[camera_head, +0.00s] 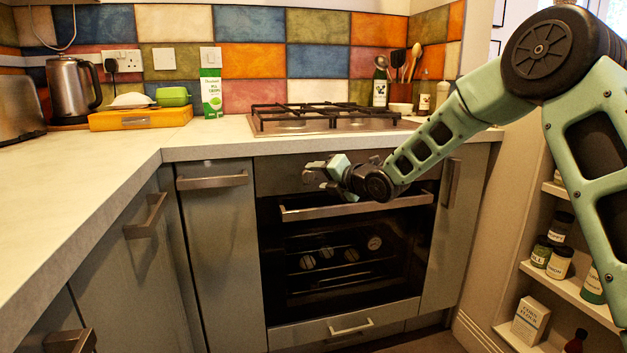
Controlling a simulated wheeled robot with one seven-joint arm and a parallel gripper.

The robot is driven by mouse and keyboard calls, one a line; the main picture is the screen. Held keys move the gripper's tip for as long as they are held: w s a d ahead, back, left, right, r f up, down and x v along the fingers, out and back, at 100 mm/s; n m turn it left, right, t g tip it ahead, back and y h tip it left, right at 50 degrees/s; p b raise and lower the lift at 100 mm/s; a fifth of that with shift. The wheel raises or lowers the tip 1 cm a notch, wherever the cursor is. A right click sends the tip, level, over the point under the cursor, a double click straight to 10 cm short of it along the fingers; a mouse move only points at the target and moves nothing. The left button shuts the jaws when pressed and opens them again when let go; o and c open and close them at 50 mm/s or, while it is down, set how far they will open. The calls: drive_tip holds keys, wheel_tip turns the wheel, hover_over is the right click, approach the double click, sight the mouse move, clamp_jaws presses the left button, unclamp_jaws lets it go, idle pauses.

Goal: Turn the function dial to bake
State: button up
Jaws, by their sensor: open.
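The built-in oven (345,245) stands under the hob, with a grey control panel (275,177) above its door handle (300,212). My gripper (314,174) is open in front of the control panel, just above the left half of the handle, with its fingers pointing left. No function dial can be made out clearly; my gripper and wrist cover the middle of the panel. I cannot tell whether a finger touches the panel or a dial. Dial markings cannot be read. Several small round shapes show in the dark door glass; I cannot tell what they are.
A gas hob (325,120) sits on the worktop (90,195) above the oven. Cabinet handles (212,180) stick out left of the oven, and another handle (451,183) is at its right. Shelves with jars (560,262) stand at the right.

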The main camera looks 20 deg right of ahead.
sight(311, 176)
drive_tip(key=shift+x, duration=1.7)
drive_tip(key=c, duration=1)
drive_tip(key=shift+o, duration=0.2)
